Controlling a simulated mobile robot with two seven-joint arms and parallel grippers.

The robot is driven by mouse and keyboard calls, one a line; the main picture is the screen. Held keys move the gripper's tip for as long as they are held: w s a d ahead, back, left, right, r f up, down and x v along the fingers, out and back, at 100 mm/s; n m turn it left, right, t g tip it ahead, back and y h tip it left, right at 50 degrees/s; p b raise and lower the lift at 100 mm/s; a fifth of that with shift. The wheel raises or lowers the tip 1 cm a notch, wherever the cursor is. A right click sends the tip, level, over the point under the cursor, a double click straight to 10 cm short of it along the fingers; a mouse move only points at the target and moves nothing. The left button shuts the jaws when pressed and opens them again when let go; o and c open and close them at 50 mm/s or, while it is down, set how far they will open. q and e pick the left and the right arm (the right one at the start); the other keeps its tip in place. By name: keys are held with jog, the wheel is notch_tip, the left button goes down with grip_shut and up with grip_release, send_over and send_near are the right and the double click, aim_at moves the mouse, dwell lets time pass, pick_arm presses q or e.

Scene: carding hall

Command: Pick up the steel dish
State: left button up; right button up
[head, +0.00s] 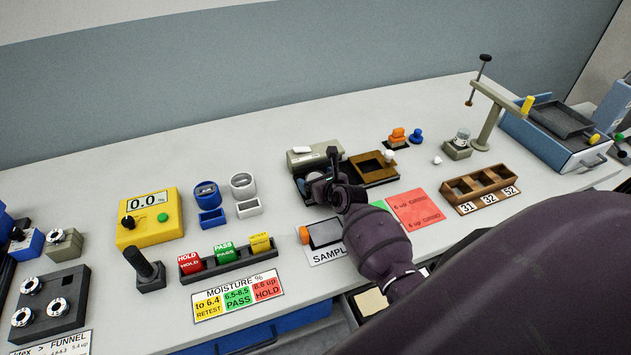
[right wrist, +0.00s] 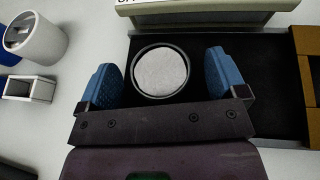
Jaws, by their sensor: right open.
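The steel dish (right wrist: 160,73) is round, with a pale grey speckled inside and a dark rim, and lies on a black tray (right wrist: 205,122) in the right wrist view. My right gripper (right wrist: 164,80) is open, with one blue finger on each side of the dish and a gap to each. It is not lifting the dish. In the head view my right gripper (head: 325,182) is over the black tray and mostly hides the dish (head: 313,177). My left gripper is not in view.
A grey-green block (head: 302,160) stands behind the tray, and a brown wooden frame (head: 375,167) sits at its right. White (head: 243,186) and blue (head: 206,193) cups stand to the left. A sample pad (head: 325,233) lies in front. A red card (head: 413,210) lies to the right.

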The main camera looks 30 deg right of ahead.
jog(key=shift+c, duration=0.5)
jog(key=c, duration=1.1)
jog(key=shift+o, duration=0.2)
